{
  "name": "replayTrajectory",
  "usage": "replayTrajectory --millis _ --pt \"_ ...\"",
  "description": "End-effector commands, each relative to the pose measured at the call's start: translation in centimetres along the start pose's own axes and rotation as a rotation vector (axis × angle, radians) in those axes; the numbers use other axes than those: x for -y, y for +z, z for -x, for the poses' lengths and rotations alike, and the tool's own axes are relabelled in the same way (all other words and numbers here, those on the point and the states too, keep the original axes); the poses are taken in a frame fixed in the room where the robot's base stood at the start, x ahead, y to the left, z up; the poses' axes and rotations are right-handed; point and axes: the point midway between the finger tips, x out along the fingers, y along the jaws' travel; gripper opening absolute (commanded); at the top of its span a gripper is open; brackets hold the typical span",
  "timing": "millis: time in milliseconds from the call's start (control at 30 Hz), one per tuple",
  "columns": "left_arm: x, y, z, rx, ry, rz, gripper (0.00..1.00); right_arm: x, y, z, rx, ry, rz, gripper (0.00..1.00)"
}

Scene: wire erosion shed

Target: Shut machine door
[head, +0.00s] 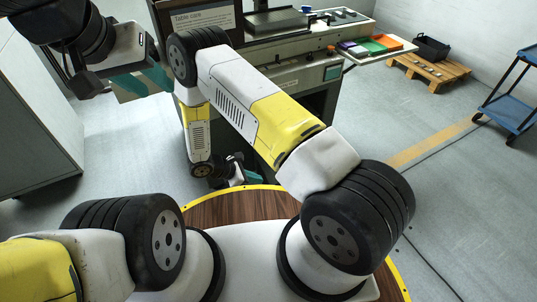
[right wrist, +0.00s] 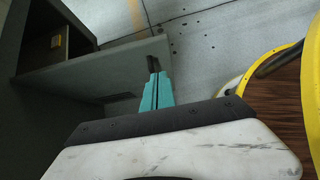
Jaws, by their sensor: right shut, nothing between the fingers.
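The machine (head: 300,72) stands ahead of me, with a dark grey lower body. In the right wrist view, its open dark compartment (right wrist: 38,48) is at the left, and a flat grey door panel (right wrist: 105,78) stands out from it. My right gripper (right wrist: 154,66) is shut and empty, with its teal fingers in front of the panel near its right end. I cannot tell whether they touch it. In the head view my right gripper (head: 240,178) is low by the machine's base, partly hidden by my arm. My left gripper (head: 145,85) is raised at the upper left, its finger gap unclear.
A grey cabinet (head: 35,115) stands at the left. A side shelf with coloured bins (head: 378,45) juts from the machine's right. A pallet (head: 430,72) with a black crate (head: 432,47) and a blue cart (head: 513,105) are farther right. The floor at the right is mostly clear.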

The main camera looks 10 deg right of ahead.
Motion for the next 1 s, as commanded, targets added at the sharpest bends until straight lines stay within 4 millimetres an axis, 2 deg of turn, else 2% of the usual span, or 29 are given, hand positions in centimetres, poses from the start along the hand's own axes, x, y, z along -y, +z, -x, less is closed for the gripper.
replayTrajectory --millis 167,533,733,1000 --pt "0.0 0.0 0.0 0.0 0.0 0.0 0.36 0.1 0.1 -2.5 0.001 -0.004 -0.001 0.0" --pt "0.0 0.0 0.0 0.0 0.0 0.0 0.36 0.1 0.3 -10.2 0.0 -0.005 -0.004 0.0" --pt "0.0 0.0 0.0 0.0 0.0 0.0 0.36 0.0 2.3 -11.9 -0.002 -0.003 -0.004 0.0" --pt "0.0 0.0 0.0 0.0 0.0 0.0 0.36 0.0 2.9 -12.5 -0.001 -0.002 -0.004 0.0"
